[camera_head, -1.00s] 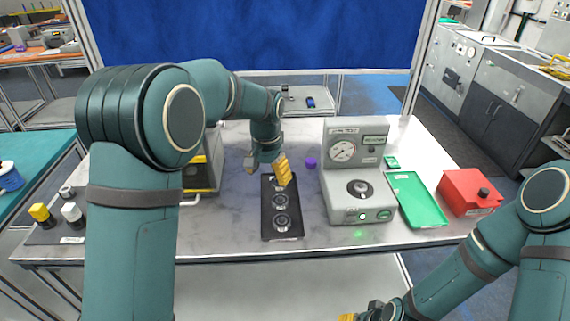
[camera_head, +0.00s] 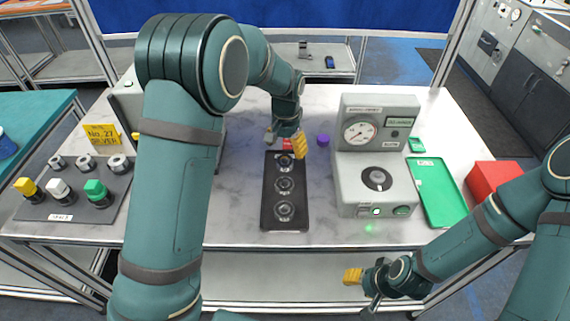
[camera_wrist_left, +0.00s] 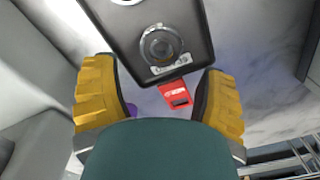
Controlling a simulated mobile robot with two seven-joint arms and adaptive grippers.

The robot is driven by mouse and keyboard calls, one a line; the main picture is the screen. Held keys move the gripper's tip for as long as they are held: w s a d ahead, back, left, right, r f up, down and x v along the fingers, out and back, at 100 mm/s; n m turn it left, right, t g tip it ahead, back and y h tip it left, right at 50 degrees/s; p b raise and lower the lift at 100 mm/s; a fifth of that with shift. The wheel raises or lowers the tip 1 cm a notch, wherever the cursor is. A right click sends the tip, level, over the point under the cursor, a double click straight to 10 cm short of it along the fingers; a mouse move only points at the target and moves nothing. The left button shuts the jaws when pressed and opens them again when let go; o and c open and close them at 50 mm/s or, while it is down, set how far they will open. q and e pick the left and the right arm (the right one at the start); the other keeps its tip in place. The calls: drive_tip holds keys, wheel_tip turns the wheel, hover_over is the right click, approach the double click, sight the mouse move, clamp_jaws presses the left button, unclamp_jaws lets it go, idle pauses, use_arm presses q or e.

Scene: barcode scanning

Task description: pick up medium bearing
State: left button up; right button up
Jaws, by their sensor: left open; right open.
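A dark tray (camera_head: 264,205) lies on the table with three round metal bearings in a row: a far one (camera_head: 285,161), a middle one (camera_head: 284,184) and a near one (camera_head: 284,210). I cannot tell by size which is the medium one. My left gripper (camera_head: 286,142) is open and empty above the tray's far end, close to the far bearing. In the left wrist view the open yellow fingers (camera_wrist_left: 158,98) are apart, with one bearing (camera_wrist_left: 160,45) on the tray beyond them. My right gripper (camera_head: 362,287) is open and empty in front of the table.
A red labelled item (camera_wrist_left: 175,95) lies by the tray's end. A purple object (camera_head: 323,140) is beside my left gripper. A grey gauge machine (camera_head: 350,185), green tray (camera_head: 437,200) and red box (camera_head: 493,180) stand right. A dark mat (camera_head: 95,205) with coloured-top parts and rings lies left.

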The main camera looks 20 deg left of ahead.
sight(285, 160)
use_arm(q)
drive_tip(key=shift+a+f+b, duration=0.1)
drive_tip(key=shift+f+b, duration=0.4)
drive_tip(key=shift+f, duration=2.45)
drive_tip(key=shift+c, duration=0.2)
drive_tip(key=shift+r, duration=0.1)
drive_tip(key=c, duration=1)
